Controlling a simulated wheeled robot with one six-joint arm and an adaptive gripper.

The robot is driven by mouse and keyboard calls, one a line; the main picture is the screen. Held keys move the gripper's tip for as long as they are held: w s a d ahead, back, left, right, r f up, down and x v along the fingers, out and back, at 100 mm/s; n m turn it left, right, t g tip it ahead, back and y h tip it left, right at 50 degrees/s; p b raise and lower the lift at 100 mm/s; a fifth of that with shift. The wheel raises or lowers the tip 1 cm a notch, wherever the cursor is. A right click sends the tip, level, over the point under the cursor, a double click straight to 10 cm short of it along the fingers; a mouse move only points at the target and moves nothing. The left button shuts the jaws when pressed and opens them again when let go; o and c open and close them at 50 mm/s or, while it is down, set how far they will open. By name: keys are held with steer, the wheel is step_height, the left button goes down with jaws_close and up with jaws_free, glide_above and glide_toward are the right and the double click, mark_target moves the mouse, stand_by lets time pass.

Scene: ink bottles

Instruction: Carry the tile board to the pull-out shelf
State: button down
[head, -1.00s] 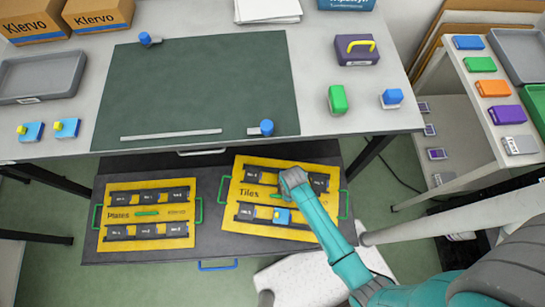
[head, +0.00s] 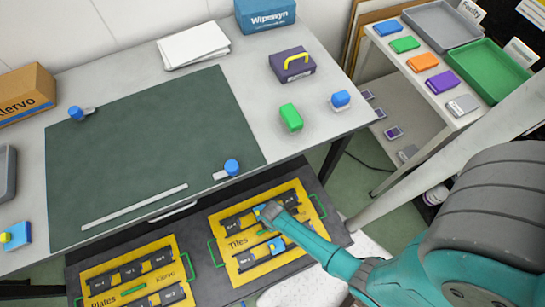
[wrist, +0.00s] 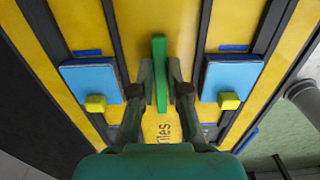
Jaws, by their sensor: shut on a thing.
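The tile board (head: 230,254) is yellow, marked "Tiles", with dark rails, green side handles and a green middle grip (wrist: 159,70). It is over the dark pull-out shelf (head: 205,277) under the table; I cannot tell whether it touches the shelf. My gripper (wrist: 160,88) is shut on the green middle grip, with a finger on each side. It also shows in the head view (head: 268,213), covering the board's middle. A left blue tile (wrist: 90,78) and a right blue tile (wrist: 232,80), each with a yellow knob, sit in the rails.
A yellow "Plates" board (head: 131,271) lies left of the tile board on the shelf. Above is the table with a dark green mat (head: 140,150), a purple box (head: 291,66) and a green bottle (head: 291,117). A white side rack (head: 440,105) stands at right.

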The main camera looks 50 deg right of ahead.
steer(key=shift+f, duration=1.15)
steer(key=shift+f, duration=0.15)
steer(key=c, duration=1.2)
jaws_free()
